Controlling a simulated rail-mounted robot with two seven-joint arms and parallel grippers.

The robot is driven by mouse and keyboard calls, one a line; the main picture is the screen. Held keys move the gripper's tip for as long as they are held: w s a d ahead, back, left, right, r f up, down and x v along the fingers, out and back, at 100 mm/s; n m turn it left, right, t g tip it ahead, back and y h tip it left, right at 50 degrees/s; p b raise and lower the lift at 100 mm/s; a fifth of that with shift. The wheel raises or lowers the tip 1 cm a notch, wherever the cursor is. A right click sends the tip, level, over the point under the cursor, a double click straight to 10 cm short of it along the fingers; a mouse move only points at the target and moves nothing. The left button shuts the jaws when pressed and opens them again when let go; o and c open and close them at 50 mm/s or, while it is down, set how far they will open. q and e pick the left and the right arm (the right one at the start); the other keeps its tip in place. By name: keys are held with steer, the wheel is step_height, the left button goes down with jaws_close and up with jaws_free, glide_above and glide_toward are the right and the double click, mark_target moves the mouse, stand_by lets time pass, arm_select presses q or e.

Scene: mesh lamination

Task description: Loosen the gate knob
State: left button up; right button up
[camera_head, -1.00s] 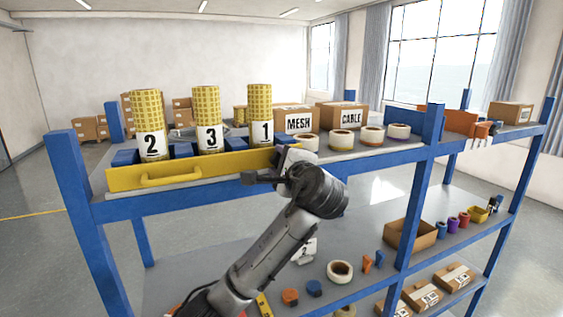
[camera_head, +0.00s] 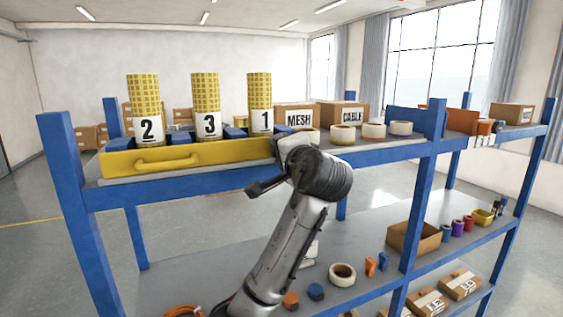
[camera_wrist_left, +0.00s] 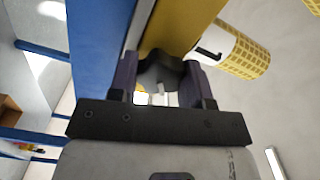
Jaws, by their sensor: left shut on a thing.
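The yellow gate (camera_head: 225,152) runs along the front of the upper shelf and has a yellow handle (camera_head: 166,163). In the left wrist view the gate (camera_wrist_left: 178,22) ends near a dark lobed gate knob (camera_wrist_left: 160,72). My left gripper (camera_wrist_left: 158,80) is shut on this knob, one finger on each side. In the head view my left gripper (camera_head: 281,149) is at the gate's right end, and my wrist hides the knob there. My right gripper is in neither view.
Three yellow mesh rolls labelled 2 (camera_head: 145,95), 3 (camera_head: 206,95) and 1 (camera_head: 260,93) stand behind the gate. Cartons (camera_head: 343,114) and tape rolls (camera_head: 342,134) are to the right. A blue post (camera_head: 418,200) stands right of my arm.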

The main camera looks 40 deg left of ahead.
arm_select(q)
steer(key=shift+d+n+b, duration=0.1)
steer(key=shift+n+b, duration=2.35)
steer(key=shift+n, duration=3.45)
steer(key=o, duration=0.9)
steer(key=shift+b+v, duration=2.3)
steer(key=shift+v, duration=4.6)
